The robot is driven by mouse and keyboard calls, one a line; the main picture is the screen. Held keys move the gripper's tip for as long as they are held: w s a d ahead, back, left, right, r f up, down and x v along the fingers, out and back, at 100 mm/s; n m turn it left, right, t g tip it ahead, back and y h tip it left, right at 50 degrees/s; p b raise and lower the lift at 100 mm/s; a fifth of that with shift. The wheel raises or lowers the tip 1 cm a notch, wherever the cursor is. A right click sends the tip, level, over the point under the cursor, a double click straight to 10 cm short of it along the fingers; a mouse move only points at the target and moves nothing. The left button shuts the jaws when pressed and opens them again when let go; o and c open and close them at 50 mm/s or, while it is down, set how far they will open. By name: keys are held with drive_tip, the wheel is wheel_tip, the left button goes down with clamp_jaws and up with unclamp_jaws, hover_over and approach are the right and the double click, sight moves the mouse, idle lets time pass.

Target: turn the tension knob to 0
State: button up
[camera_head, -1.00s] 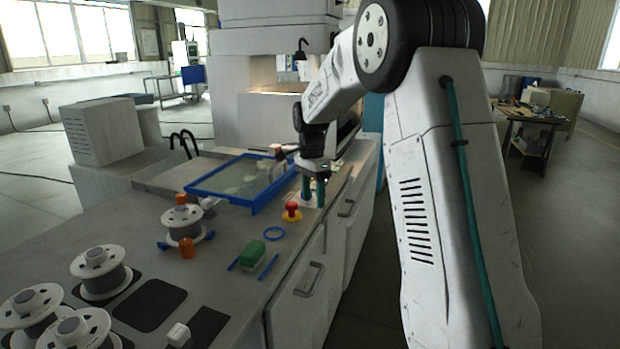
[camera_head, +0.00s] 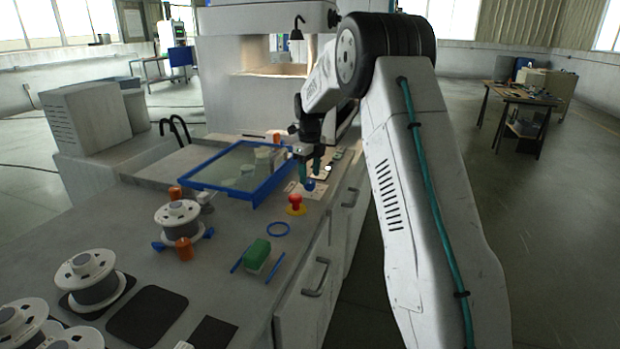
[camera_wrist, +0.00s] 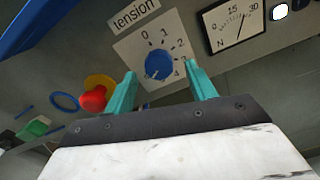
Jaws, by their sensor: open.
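The tension knob (camera_wrist: 159,64) is a blue round knob on a white dial plate (camera_wrist: 128,47) numbered from 0 to 4, under a "tension" label (camera_wrist: 133,13) in the wrist view. A small pale mark shows near its lower edge; I cannot tell exactly which number it points to. My gripper (camera_wrist: 160,70) is open, with one teal finger on each side of the knob in this view. In the head view my gripper (camera_head: 310,168) points down over the blue knob (camera_head: 309,185), with the fingertips seemingly just above it.
A red mushroom button on a yellow base (camera_head: 296,205) stands close to the dial. A gauge (camera_wrist: 236,27) sits beside it. A blue-framed tray (camera_head: 254,199), a blue ring (camera_head: 279,229), a green block (camera_head: 257,253) and wire spools (camera_head: 177,218) share the bench top.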

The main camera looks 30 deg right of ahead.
drive_tip(key=shift+f, duration=1.1)
drive_tip(key=c, duration=1)
